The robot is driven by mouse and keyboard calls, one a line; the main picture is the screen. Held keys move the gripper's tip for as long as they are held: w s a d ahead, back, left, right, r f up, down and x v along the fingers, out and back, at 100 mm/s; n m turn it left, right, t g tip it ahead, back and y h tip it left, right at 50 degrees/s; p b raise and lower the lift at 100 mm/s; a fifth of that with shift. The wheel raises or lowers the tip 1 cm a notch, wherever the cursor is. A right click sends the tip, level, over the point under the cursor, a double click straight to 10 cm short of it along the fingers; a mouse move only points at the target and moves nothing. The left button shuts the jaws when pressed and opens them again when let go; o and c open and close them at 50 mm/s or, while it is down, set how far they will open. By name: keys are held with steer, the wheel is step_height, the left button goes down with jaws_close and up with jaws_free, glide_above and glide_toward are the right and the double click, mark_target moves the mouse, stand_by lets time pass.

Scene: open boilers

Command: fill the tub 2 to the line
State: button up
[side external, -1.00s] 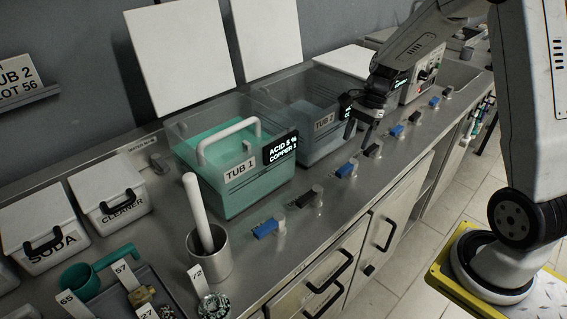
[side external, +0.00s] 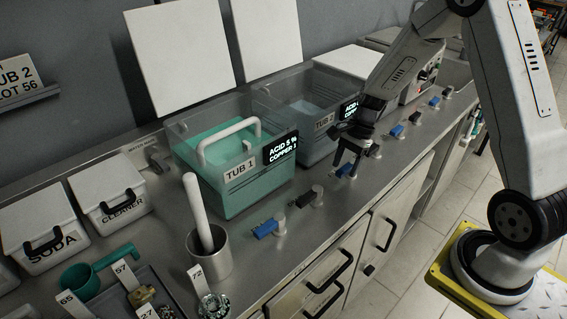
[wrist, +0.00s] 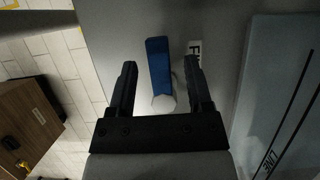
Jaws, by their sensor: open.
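Tub 2 (side external: 318,148) is a clear grey tub behind tub 1's right end, with its lid raised; clear liquid shows inside, but I cannot read its level against a line. A translucent wall with dark lines (wrist: 285,110), probably the tub's, fills the right of the wrist view. My gripper (side external: 347,168) is low over the counter's front strip, in front of tub 2. In the wrist view my gripper (wrist: 160,64) is open, with a blue lever (wrist: 158,65) on a pale hub between its fingers. I cannot tell whether they touch it.
Tub 1 (side external: 235,195) with green liquid stands left of tub 2. Other levers, such as a blue one (side external: 268,228) and a black one (side external: 304,198), line the counter's front. A metal cup with a white pestle (side external: 210,255) stands at front left.

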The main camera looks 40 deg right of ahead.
mark_target(353, 162)
steer(key=shift+c, duration=0.2)
jaws_close()
steer(key=shift+s+d+n+g+h, duration=0.1)
steer(key=shift+s+n+g, duration=0.2)
steer(key=shift+n, duration=0.6)
steer(key=shift+s+d+n+g+h, duration=0.1)
steer(key=shift+s+n+g, duration=0.2)
steer(key=shift+n, duration=0.6)
steer(key=shift+s+n+g+h, duration=0.15)
steer(key=shift+n+g, duration=0.25)
steer(key=shift+n, duration=0.5)
steer(key=shift+o, duration=0.2)
jaws_free()
steer(key=shift+v, duration=3.9)
